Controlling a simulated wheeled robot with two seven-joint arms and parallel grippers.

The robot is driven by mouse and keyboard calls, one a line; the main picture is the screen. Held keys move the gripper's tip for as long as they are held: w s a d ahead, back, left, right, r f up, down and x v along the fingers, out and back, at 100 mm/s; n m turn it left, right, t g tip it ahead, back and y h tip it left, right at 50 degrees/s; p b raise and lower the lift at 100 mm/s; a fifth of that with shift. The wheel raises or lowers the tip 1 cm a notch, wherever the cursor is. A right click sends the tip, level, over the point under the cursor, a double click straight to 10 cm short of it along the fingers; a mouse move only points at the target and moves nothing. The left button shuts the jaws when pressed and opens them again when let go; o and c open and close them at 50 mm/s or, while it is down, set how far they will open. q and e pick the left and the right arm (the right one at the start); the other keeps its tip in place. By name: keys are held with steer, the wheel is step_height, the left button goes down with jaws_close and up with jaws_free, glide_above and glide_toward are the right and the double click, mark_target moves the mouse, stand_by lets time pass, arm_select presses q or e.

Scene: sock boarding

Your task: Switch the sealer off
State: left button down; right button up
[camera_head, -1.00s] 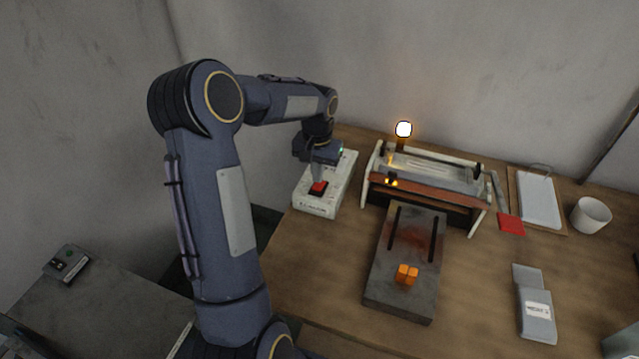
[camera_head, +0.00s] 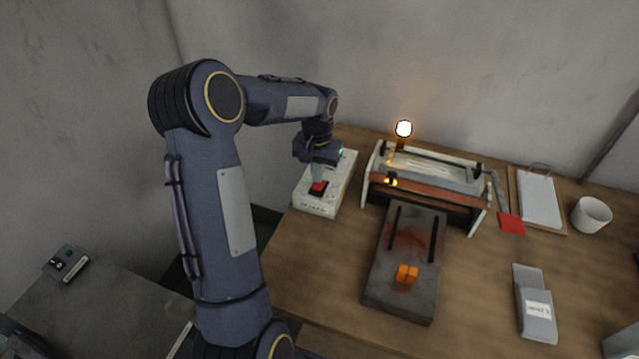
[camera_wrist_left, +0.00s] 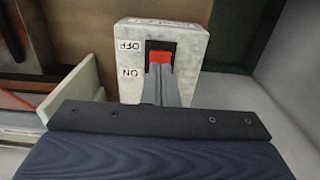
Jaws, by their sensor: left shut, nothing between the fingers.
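The switch box, a pale block (camera_head: 341,184), stands on the table left of the sealer. Its red rocker switch (camera_head: 318,187) sits in a dark recess near the front end. In the left wrist view the red rocker (camera_wrist_left: 160,58) shows beside the printed words OFF and ON. My left gripper (camera_head: 318,176) is shut and empty, pointing down at the rocker; its fingertips (camera_wrist_left: 161,68) overlap the rocker's edge in that view, and I cannot tell if they touch. The sealer (camera_head: 430,184) has a glowing lamp (camera_head: 403,129) behind it and a small yellow light on its front bar. My right gripper is out of view.
The table's front left is clear.

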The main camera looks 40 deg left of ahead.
mark_target(318, 186)
arm_select(q)
steer(key=shift+f+b, duration=0.85)
steer(key=shift+f, duration=0.35)
stand_by(0.4)
steer(key=shift+r+p, duration=0.7)
steer(key=shift+r, duration=0.05)
steer(key=shift+r+p, duration=2)
steer(key=shift+r, duration=0.8)
